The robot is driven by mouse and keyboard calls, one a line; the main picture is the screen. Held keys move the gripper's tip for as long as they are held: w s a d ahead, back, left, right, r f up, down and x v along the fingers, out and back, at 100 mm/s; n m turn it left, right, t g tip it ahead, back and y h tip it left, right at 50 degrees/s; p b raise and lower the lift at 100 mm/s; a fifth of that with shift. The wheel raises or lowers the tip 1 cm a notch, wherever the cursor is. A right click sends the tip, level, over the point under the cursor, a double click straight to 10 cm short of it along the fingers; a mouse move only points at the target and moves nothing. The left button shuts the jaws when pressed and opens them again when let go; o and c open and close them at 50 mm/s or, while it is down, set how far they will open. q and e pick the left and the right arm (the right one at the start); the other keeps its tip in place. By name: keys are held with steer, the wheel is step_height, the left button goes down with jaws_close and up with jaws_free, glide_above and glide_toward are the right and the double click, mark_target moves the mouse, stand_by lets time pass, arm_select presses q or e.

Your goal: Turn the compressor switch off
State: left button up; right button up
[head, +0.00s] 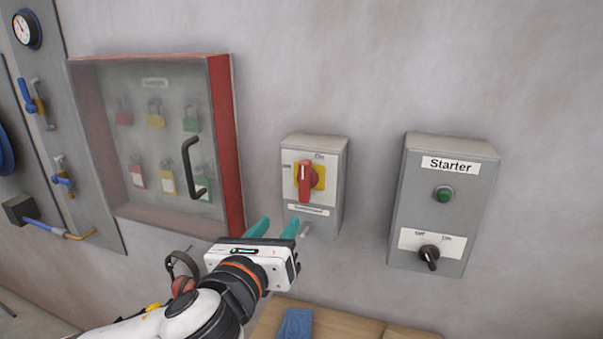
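The compressor switch is a grey wall box (330,205) with a red rotary handle (304,181) on a yellow plate. The handle stands about upright. An "On" mark is at its upper right and what looks like "Off" at its upper left. The label under the handle is too small to read surely. My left gripper (279,226) is below and slightly left of the handle, in front of the box's lower edge. Its two teal fingers point up and are apart, with nothing between them. It does not touch the handle. My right gripper is not in view.
A grey Starter box (450,205) with a green button and black knob is to the right. A red-framed padlock cabinet (222,150) with a black handle is close on the left. Ear defenders (183,272) hang below it. A wooden surface (345,323) with a blue cloth-like item (296,323) lies below.

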mark_target(303, 181)
arm_select(q)
steer(key=w+d+r+p, duration=0.1)
steer(key=w, duration=0.2)
steer(key=w+d+r+m+p, duration=0.1)
steer(key=w+p, duration=0.1)
steer(key=w, duration=0.1)
steer(key=w+d+r+m+p, duration=0.1)
steer(key=w, duration=0.2)
steer(key=shift+d+t+h, duration=0.3)
steer(key=shift+w+d+f+p, duration=0.15)
steer(key=shift+w+p, duration=0.15)
steer(key=shift+w, duration=0.3)
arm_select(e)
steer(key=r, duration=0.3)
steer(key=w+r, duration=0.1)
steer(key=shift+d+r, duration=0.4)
arm_select(q)
steer(key=c, duration=0.6)
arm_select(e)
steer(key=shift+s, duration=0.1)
